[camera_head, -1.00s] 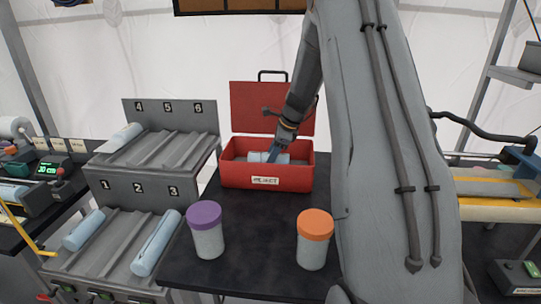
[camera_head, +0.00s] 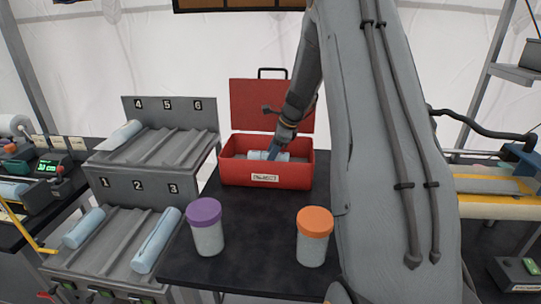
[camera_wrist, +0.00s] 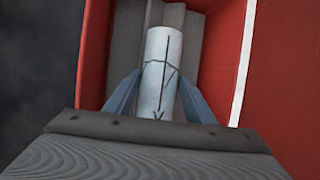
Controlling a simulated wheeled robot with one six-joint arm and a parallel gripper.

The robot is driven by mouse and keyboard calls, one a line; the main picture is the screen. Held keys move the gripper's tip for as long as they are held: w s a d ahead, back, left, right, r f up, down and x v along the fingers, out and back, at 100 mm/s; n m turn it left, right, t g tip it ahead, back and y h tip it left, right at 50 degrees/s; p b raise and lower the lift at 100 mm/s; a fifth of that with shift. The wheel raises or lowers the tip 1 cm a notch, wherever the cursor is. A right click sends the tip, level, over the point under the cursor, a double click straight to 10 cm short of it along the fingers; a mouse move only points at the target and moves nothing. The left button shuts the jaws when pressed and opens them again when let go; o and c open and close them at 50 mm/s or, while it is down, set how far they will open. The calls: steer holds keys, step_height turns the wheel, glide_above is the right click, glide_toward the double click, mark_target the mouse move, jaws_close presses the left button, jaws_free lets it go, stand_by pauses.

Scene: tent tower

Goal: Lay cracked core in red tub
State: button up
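The cracked core (camera_wrist: 160,75) is a pale blue-white cylinder with dark crack lines. It is inside the red tub (camera_head: 265,175), which has its lid raised at the back and a label on its front. The gripper (camera_head: 273,153) also shows in the head view. I cannot tell whether the core touches the grey ridged floor (camera_wrist: 187,22).
A purple-lidded jar (camera_head: 206,228) and an orange-lidded jar (camera_head: 313,238) stand in front of the tub on the black table (camera_head: 260,220). A grey numbered rack (camera_head: 150,185) holding several cores stands at left. Yellow equipment (camera_head: 490,205) is at right.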

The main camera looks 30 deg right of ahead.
steer(key=o, duration=0.4)
steer(key=shift+c, duration=0.2)
steer(key=b+v, duration=0.1)
steer(key=v, duration=0.6)
steer(key=shift+s+r+b, duration=0.1)
steer(key=shift+r+b, duration=0.3)
